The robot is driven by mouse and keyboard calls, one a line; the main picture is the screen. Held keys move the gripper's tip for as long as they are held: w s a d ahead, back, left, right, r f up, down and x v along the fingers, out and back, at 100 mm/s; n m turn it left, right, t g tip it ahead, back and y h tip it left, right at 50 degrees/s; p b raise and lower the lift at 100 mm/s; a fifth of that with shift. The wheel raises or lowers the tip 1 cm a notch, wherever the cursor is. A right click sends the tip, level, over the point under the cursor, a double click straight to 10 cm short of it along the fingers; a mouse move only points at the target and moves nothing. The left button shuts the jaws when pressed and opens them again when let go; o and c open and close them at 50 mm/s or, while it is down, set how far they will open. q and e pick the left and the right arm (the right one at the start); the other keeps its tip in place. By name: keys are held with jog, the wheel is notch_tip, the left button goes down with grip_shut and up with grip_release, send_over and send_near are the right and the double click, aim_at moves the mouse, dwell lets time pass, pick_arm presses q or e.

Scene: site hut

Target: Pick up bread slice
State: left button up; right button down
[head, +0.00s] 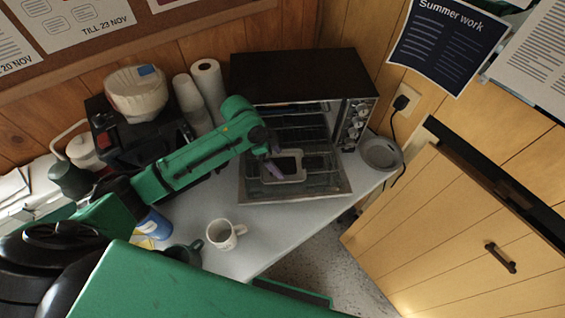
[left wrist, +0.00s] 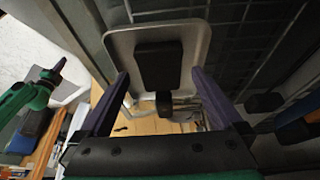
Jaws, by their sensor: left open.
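The toaster oven (head: 300,78) stands at the back of the worktop with its door folded down. A pale rounded-square piece with a dark middle (head: 297,177) lies at the open oven, over the door and rack. It also shows in the left wrist view (left wrist: 196,40), with a dark block across its centre. I cannot tell whether it is the bread slice or a tray. My left gripper (head: 274,168) is at its left side in the head view. In the left wrist view its purple fingers (left wrist: 160,74) are spread and reach toward its edges; contact is unclear.
A grey plate (head: 381,154) lies right of the oven. The worktop before the door is clear.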

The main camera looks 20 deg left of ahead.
pick_arm(q)
jog(key=shift+x, duration=0.85)
jog(key=shift+r, duration=0.1)
jog(key=c, duration=1.3)
